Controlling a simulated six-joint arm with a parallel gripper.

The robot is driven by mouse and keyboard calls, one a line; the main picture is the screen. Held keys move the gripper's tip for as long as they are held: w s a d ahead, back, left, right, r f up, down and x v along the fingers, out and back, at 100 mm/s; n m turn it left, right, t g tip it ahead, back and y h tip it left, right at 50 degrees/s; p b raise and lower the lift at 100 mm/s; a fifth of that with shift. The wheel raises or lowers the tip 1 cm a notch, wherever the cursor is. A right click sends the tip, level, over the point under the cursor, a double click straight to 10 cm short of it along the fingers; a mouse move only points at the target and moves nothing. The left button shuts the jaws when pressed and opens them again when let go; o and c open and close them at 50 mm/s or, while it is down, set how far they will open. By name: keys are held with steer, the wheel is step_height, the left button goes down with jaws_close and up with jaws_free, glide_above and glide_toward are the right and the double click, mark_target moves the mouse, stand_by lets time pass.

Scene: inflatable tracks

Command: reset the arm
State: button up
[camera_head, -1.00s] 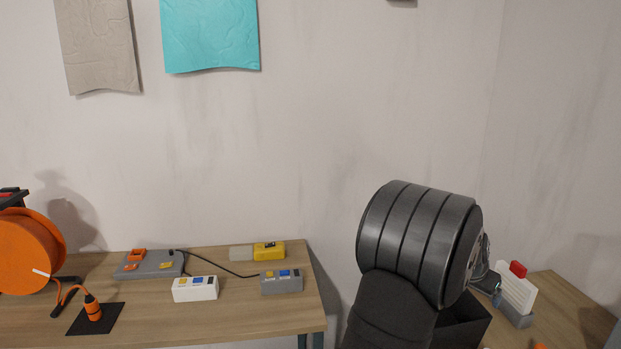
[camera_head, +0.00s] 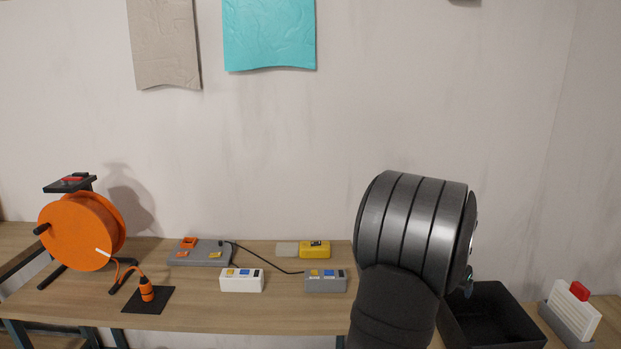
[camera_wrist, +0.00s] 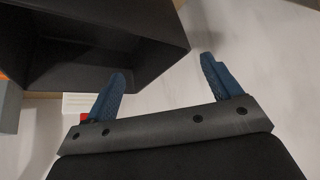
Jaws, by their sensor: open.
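My gripper shows in the wrist view (camera_wrist: 163,78) with its two blue fingers spread apart and nothing between them. A black open bin (camera_wrist: 95,50) lies beyond the left finger there. In the head view, my dark grey arm link stands in front of the wall at centre right. It hides most of my gripper; only a small bit shows at its right edge. The black bin (camera_head: 500,338) is just right of and behind the arm.
A wooden table (camera_head: 200,312) holds an orange cable reel (camera_head: 75,232), an orange plug (camera_head: 147,290) on a black pad, a grey board (camera_head: 200,258), a white box (camera_head: 242,280), a grey box (camera_head: 325,281) and a yellow box (camera_head: 314,249). A white panel with a red block (camera_head: 579,290) stands right.

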steer(key=a, duration=0.1)
steer(key=w+a, duration=0.1)
steer(key=a, duration=0.1)
steer(key=shift+w+f+n, duration=0.15)
steer(key=shift+f+n, duration=0.05)
steer(key=shift+n, duration=0.1)
steer(key=o, duration=0.4)
steer(key=s+d+r+m+g, duration=0.2)
steer(key=s+d+r+m, duration=0.2)
steer(key=s+d, duration=1.1)
steer(key=s+d+r+m+g, duration=0.1)
steer(key=s+d+r+m, duration=0.15)
steer(key=s, duration=0.55)
steer(key=s+d+r+m+g, duration=0.1)
steer(key=s+d, duration=0.2)
steer(key=s, duration=0.4)
steer(key=s+d+r+m+g, duration=0.1)
steer(key=s+d+r+m, duration=0.15)
steer(key=s, duration=0.55)
steer(key=shift+n, duration=0.3)
steer(key=x, duration=1)
steer(key=shift+d+f, duration=0.15)
steer(key=shift+d, duration=0.15)
